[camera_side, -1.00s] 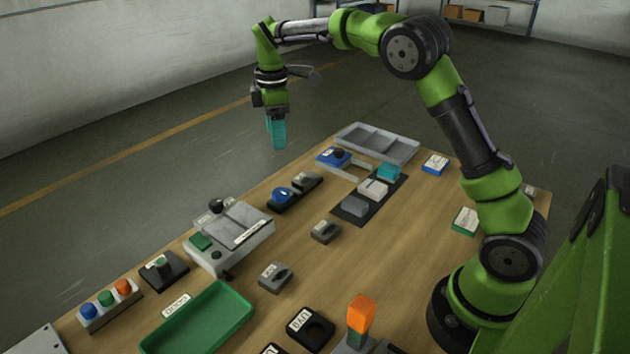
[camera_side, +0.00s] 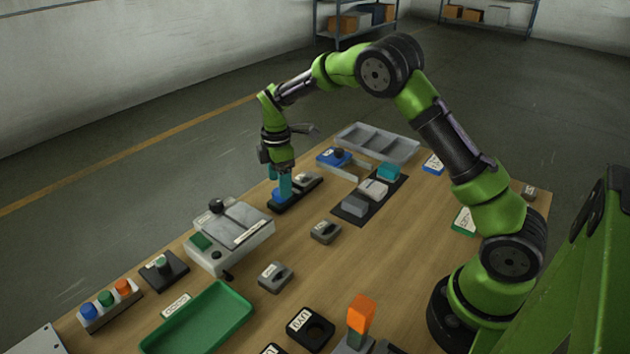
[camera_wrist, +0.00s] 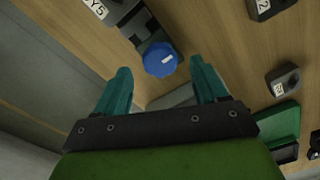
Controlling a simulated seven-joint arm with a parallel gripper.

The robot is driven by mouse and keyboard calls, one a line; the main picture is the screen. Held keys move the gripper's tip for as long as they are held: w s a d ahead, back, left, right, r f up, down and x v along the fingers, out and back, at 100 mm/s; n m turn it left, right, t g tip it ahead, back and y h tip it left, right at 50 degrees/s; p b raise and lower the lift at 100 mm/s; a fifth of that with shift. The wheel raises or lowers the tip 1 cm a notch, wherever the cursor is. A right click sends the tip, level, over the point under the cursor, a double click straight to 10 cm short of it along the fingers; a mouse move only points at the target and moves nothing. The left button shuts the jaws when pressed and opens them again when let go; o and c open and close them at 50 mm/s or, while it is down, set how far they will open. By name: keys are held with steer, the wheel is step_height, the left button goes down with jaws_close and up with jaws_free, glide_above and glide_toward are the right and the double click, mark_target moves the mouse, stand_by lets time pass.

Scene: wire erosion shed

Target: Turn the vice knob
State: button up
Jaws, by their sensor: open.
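The vice knob looks to be the blue round knob (camera_wrist: 160,59) with a white mark, at the end of a dark vice base (camera_wrist: 146,32). In the wrist view it sits ahead of and between my two teal fingertips, with open space on both sides. In the side view my gripper (camera_side: 284,192) points down over the blue knob (camera_side: 278,195) and partly hides it. The gripper (camera_wrist: 160,82) is open with nothing between its fingers. Whether a finger touches the knob I cannot tell.
A grey box with a black knob (camera_side: 230,238) stands just left of the vice.

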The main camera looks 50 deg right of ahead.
steer(key=shift+f, duration=1.25)
steer(key=c, duration=1.1)
